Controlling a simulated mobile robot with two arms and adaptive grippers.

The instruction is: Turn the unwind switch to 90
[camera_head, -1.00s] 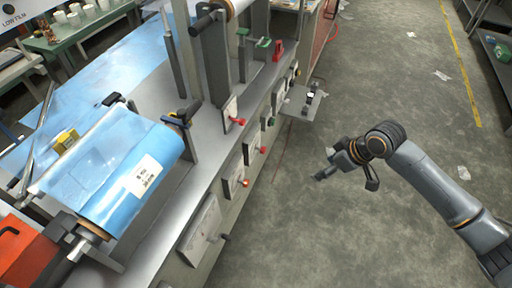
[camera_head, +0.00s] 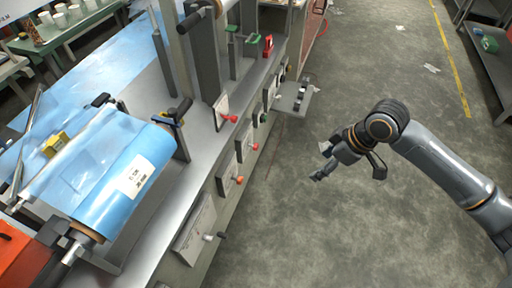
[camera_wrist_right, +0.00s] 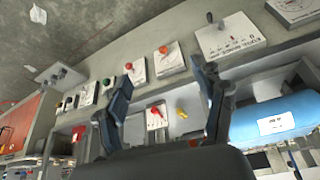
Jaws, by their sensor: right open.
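Along the side of the machine runs a row of switches on white plates. The nearest is a large plate (camera_head: 195,232) with a dark lever (camera_head: 221,235); the same large plate (camera_wrist_right: 228,37) shows in the wrist view. Beyond it is an orange knob (camera_head: 239,180), which the wrist view also shows (camera_wrist_right: 164,50). A red knob (camera_head: 232,118) sits on the upper surface. The labels are too small to read, so I cannot tell which is the unwind switch. My right gripper (camera_head: 347,168) is open and empty over the floor, right of the panel, apart from every switch. My left gripper is out of view.
A blue film roll (camera_head: 120,185) lies on the machine at left. A small shelf (camera_head: 294,99) juts from the panel's far end. The floor (camera_head: 330,235) beside the machine is clear. Dark shelving (camera_head: 490,65) stands at far right.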

